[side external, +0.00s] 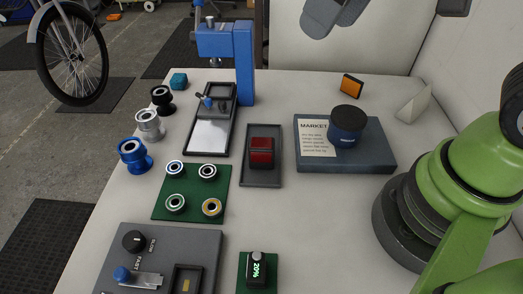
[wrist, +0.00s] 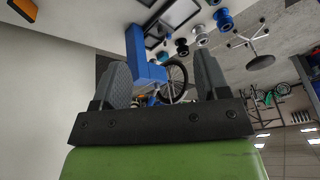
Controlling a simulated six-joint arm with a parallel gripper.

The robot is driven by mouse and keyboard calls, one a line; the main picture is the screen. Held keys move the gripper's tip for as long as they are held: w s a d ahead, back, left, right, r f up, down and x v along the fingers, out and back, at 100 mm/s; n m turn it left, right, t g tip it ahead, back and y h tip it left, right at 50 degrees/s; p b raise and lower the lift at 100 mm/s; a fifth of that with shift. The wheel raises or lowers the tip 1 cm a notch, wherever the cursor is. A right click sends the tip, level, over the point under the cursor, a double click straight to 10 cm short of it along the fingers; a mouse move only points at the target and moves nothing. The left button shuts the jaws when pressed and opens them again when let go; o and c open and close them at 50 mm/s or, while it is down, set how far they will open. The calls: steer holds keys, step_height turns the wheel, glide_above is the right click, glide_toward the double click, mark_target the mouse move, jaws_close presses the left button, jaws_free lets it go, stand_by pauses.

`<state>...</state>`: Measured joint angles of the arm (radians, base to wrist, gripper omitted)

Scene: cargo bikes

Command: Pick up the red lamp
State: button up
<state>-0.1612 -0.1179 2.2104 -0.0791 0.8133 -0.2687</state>
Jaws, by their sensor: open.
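The red lamp (side external: 262,151) is a boxy red piece that sits in a dark grey rectangular tray (side external: 261,180) near the middle of the table. My gripper (side external: 335,18) shows at the top of the side view, high above the table and well away from the lamp. Only part of it is in that frame. In the wrist view my gripper (wrist: 162,72) has its two grey fingers wide apart with nothing held between them. I cannot make out the red lamp in the wrist view.
A blue press (side external: 243,60) stands behind the lamp. A blue-grey block (side external: 375,158) with a dark round tin (side external: 347,127) lies right. A green board (side external: 190,211) with several rings lies left. An orange block (side external: 351,86) lies at the back. Bare table lies front right.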

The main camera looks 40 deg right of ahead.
mark_target(262, 142)
steer(key=w+a+f+n+g, duration=0.1)
steer(key=w+a+f+n, duration=0.1)
steer(key=f, duration=0.4)
steer(key=w+a+f+n+g+h, duration=0.1)
steer(key=w+a+f+n, duration=0.1)
steer(key=f, duration=0.5)
steer(key=w+a+f+n+g, duration=0.1)
steer(key=w+a+f+n, duration=0.1)
steer(key=f, duration=0.5)
steer(key=shift+w+a+f+n+g+h, duration=0.1)
steer(key=shift+n+g+h, duration=0.1)
steer(key=shift+n, duration=0.2)
steer(key=shift+w+f+n+g+h, duration=0.1)
steer(key=shift+n+g, duration=0.1)
steer(key=shift+n, duration=0.2)
steer(key=shift+s+f, duration=0.15)
steer(key=shift+f, duration=2.65)
steer(key=shift+c, duration=0.5)
steer(key=c, duration=0.9)
